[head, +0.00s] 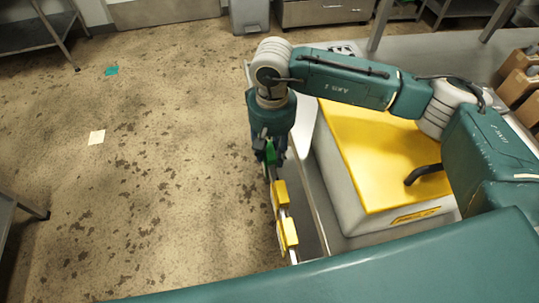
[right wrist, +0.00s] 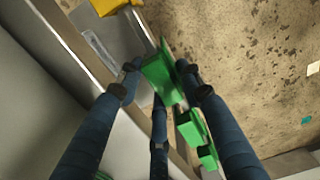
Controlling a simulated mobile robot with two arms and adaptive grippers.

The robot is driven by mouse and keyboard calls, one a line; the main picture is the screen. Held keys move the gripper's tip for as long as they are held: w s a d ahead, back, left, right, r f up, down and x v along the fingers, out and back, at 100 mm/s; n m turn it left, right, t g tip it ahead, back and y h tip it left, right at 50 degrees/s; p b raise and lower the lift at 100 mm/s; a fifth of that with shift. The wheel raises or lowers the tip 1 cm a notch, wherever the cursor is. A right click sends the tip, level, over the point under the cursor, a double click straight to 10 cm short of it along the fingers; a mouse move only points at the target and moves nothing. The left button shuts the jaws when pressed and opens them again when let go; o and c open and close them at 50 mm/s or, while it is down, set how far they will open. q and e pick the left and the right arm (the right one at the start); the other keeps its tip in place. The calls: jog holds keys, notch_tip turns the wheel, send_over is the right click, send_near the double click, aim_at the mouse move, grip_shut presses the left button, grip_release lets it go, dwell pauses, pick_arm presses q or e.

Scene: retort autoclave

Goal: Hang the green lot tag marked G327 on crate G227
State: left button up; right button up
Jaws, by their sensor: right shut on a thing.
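My right gripper (head: 269,153) points down at a narrow rail, its fingers around a green tag (head: 270,156). In the right wrist view my right gripper (right wrist: 163,79) is shut on this green tag (right wrist: 160,81), a folded block at the rail. More green tags (right wrist: 188,128) sit behind it along the rail, one more (right wrist: 207,157) further down. No writing on the tags is readable, so I cannot tell which is G327. I cannot tell whether the held tag still touches the rail. No crate marked G227 can be read. My left gripper is not in view.
Yellow tags (head: 280,193) hang on the near part of the rail. Right of the rail stands a pale box with a yellow top (head: 378,150). Brown cartons (head: 520,80) are at the far right. Open floor (head: 150,190) lies to the left.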

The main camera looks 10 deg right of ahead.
jog(key=shift+r, duration=0.15)
jog(key=shift+r+p, duration=0.65)
jog(key=shift+r, duration=1.45)
jog(key=a+r+b, duration=0.1)
jog(key=a+r, duration=0.1)
jog(key=a, duration=0.5)
jog(key=shift+b, duration=0.3)
